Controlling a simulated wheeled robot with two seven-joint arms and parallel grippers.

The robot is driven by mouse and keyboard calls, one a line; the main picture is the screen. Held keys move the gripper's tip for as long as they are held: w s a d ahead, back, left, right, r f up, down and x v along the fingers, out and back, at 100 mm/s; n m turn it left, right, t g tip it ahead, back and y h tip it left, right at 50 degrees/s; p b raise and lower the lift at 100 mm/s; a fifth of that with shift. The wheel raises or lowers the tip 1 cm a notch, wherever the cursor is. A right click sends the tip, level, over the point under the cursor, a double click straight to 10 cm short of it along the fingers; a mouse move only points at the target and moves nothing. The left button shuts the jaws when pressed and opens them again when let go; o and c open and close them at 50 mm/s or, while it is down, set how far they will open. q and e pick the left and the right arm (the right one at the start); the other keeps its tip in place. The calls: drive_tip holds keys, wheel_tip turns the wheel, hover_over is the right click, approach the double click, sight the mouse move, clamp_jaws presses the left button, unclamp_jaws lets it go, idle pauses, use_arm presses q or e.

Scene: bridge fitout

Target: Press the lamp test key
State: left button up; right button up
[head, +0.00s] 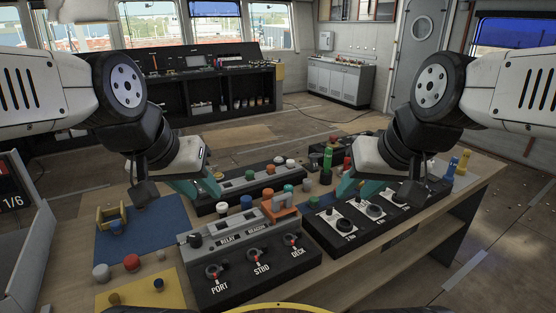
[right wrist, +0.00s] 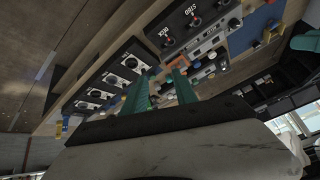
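No key with a readable lamp test label shows. The front console (head: 262,262) is a grey and black box marked RELAY, BEACON, PORT, STBD and DECK, with red-marked switches. A grey rear panel (head: 237,188) carries several coloured buttons. A black right panel (head: 385,225) carries round knobs on white plates. My left gripper (head: 203,190) has teal fingers that look apart, above the left end of the rear panel. My right gripper (head: 350,187) is above the table near the right panel; in the right wrist view its teal fingers (right wrist: 160,92) are apart with nothing between them.
An orange piece (head: 281,205) stands behind the front console. A blue mat (head: 150,232) with a yellow holder (head: 110,215), and a yellow mat (head: 170,291) with small knobs, lie at left. Yellow and blue pegs (head: 451,168) stand at right.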

drive_tip(key=shift+c, duration=0.4)
clamp_jaws()
idle(1.3)
